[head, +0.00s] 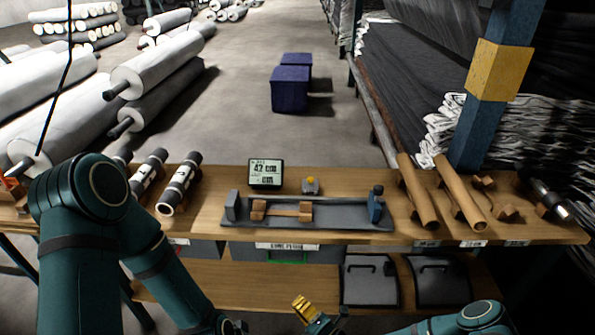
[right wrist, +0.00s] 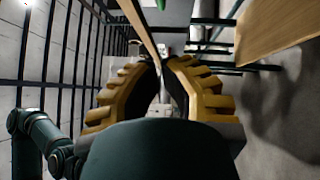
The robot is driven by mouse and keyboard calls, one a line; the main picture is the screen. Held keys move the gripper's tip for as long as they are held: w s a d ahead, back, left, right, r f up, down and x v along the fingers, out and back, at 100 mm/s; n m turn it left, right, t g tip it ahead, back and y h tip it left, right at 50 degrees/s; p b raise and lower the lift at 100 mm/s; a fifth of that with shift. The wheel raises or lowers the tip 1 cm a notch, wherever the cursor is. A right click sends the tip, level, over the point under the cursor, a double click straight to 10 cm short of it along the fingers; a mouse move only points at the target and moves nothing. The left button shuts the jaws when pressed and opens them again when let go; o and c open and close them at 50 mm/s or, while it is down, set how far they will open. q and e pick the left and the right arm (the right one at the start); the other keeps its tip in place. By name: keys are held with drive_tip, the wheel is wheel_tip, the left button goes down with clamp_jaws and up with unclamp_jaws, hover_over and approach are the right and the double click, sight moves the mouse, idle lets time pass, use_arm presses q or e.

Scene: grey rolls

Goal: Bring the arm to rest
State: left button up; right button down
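My right gripper (head: 304,308) shows its yellow ribbed fingers at the bottom edge of the head view, in front of and below the bench top. In the right wrist view its two yellow fingers (right wrist: 162,80) stand apart with a gap and nothing held between them. My left arm (head: 130,240) reaches down from the left to the bottom edge. Only a dark bit of its wrist end shows there, and the left fingers are hidden. My right arm (head: 455,320) comes in low from the right.
The wooden bench (head: 215,240) carries a grey fixture (head: 340,222), a small display (head: 265,173), cardboard tubes (head: 418,190) and dark rollers (head: 180,183). Two dark bins (head: 370,280) sit on the lower shelf. Purple boxes (head: 290,90) stand on the floor behind.

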drive_tip(key=s+a+r+n+g+y, duration=0.2)
drive_tip(key=s+a+n+g+y, duration=0.15)
drive_tip(key=s+n+g, duration=0.75)
drive_tip(key=s+d+f+n+g+h, duration=0.25)
drive_tip(key=s+n+g+h, duration=0.45)
drive_tip(key=n, duration=0.7)
drive_tip(key=w+d+r+n+t+h, duration=0.1)
drive_tip(key=d+r+n+t+h, duration=0.1)
drive_tip(key=d+n, duration=0.3)
drive_tip(key=w+d+r+n+t+h, duration=0.1)
drive_tip(key=d+r+n+t+h, duration=0.2)
drive_tip(key=d+n, duration=0.3)
drive_tip(key=n+h, duration=0.1)
drive_tip(key=n, duration=0.4)
drive_tip(key=shift+d+n+t, duration=0.15)
drive_tip(key=shift+n+t, duration=0.25)
drive_tip(key=shift+h, duration=0.25)
